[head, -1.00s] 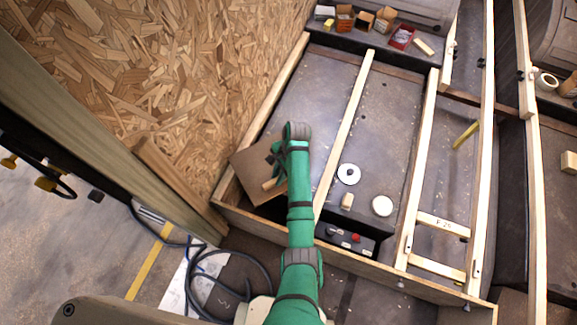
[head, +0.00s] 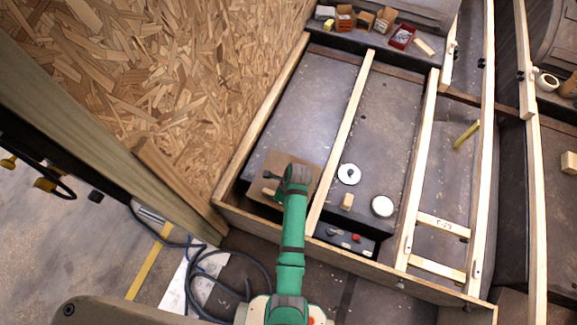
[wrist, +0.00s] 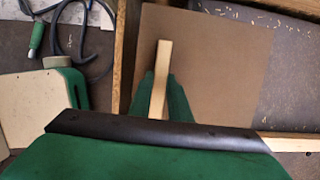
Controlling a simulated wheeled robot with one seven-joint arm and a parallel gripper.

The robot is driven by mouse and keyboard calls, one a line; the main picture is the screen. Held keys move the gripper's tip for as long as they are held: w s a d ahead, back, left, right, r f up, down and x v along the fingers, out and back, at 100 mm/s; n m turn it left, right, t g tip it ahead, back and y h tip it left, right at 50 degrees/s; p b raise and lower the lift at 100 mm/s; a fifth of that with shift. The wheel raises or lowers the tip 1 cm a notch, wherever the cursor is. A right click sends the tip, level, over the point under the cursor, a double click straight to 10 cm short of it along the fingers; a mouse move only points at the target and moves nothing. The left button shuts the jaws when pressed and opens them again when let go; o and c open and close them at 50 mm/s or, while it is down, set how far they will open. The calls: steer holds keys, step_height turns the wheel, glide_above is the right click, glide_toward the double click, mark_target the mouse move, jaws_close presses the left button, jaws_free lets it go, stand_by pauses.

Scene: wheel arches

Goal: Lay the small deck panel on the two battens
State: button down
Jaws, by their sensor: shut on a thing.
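The small deck panel (head: 270,163) is a thin brown square board with a pale wooden grip strip (head: 269,191) on top. My gripper (head: 281,186) is shut on that strip, as the wrist view shows with the strip (wrist: 163,65) between the green fingers (wrist: 159,92). The panel (wrist: 220,60) looks roughly flat. In the head view it appears between a left batten (head: 262,127) along the chipboard wall and a middle batten (head: 346,118). Its height over them cannot be told. My arm hides part of its right side.
A front rail (head: 265,231) closes the bay. A white ring (head: 348,174), a wood block (head: 347,201) and a round white lid (head: 382,206) lie right of the middle batten. Small boxes (head: 364,20) stand at the back. A hose (head: 240,270) lies in front.

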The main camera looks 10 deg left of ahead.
mark_target(282, 172)
stand_by(0.3)
steer(key=w+f, duration=0.1)
steer(key=w, duration=0.2)
steer(key=w+f, duration=0.1)
steer(key=w, duration=0.1)
steer(key=w+f, duration=0.1)
steer(key=w, duration=0.2)
steer(key=shift+w+a+f, duration=0.3)
steer(key=shift+a, duration=0.05)
steer(key=shift+w+a+f, duration=0.15)
steer(key=shift+w+f, duration=1.05)
steer(key=shift+f, duration=0.15)
steer(key=shift+w+a+f, duration=0.1)
steer(key=shift+w+f, duration=1.05)
steer(key=shift+f, duration=0.15)
steer(key=shift+w+f, duration=0.5)
steer(key=shift+f, duration=0.25)
steer(key=shift+a+f, duration=0.15)
steer(key=shift+f, duration=0.95)
steer(key=shift+s+d, duration=0.15)
steer(key=shift+d, duration=0.05)
steer(key=c, duration=1.6)
jaws_free()
steer(key=shift+s, duration=0.1)
steer(key=shift+c, duration=0.2)
